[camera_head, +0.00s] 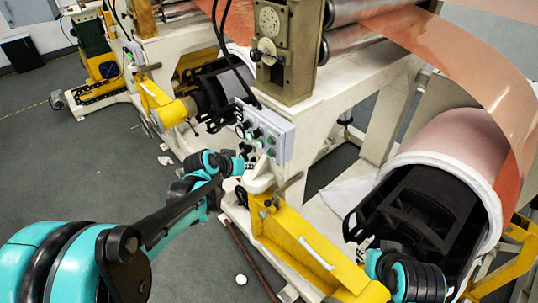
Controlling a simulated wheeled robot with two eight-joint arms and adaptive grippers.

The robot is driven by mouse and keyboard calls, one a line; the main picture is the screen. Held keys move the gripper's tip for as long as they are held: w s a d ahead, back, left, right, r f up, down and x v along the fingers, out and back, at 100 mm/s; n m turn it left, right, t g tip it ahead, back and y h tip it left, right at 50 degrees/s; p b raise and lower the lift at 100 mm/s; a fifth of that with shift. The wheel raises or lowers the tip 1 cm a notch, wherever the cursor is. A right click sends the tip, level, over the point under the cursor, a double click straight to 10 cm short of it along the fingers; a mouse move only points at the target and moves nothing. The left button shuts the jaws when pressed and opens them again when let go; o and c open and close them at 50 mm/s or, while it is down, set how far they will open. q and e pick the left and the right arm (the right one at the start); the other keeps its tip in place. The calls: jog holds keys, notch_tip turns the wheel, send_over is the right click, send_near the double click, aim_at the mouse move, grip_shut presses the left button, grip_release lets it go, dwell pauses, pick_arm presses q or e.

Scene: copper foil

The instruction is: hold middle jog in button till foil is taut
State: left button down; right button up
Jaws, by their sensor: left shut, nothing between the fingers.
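A light grey control panel (265,133) with several green and black buttons and knobs stands on the machine frame at the centre. The button labels are too small to read, so I cannot tell which is the middle jog in button. My left gripper (240,160) is shut and empty at the panel's lower left; whether it touches a button is unclear. The copper foil (484,66) runs from the rollers down to the roll at the right in a broad, smooth curve. Part of my right arm, teal and black, shows at the lower right; its fingers cannot be made out.
Yellow machine arms (305,248) lie below the panel and beside the large copper roll (455,143). A grey gearbox with a dial (270,22) rises above the panel. A small white round object (241,280) lies on the floor. Open grey floor spreads at the left.

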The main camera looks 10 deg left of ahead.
pick_arm(q)
jog(key=shift+w+d+b, duration=0.15)
jog(key=shift+w+d, duration=0.65)
jog(key=shift+w, duration=0.25)
jog(key=shift+w+d+b, duration=0.15)
jog(key=shift+w+d, duration=0.65)
jog(key=shift+w, duration=0.25)
jog(key=shift+d, duration=0.1)
jog(key=shift+w+d, duration=0.15)
jog(key=shift+w, duration=0.15)
jog(key=shift+w+d, duration=0.35)
dwell(0.6)
jog(key=shift+a, duration=0.1)
dwell(1.4)
jog(key=shift+s+a+b, duration=0.3)
jog(key=shift+s+a, duration=0.15)
jog(key=shift+s, duration=0.25)
jog(key=shift+s+a, duration=0.8)
jog(key=shift+s, duration=0.2)
jog(key=shift+s+a, duration=0.75)
jog(key=shift+s, duration=0.2)
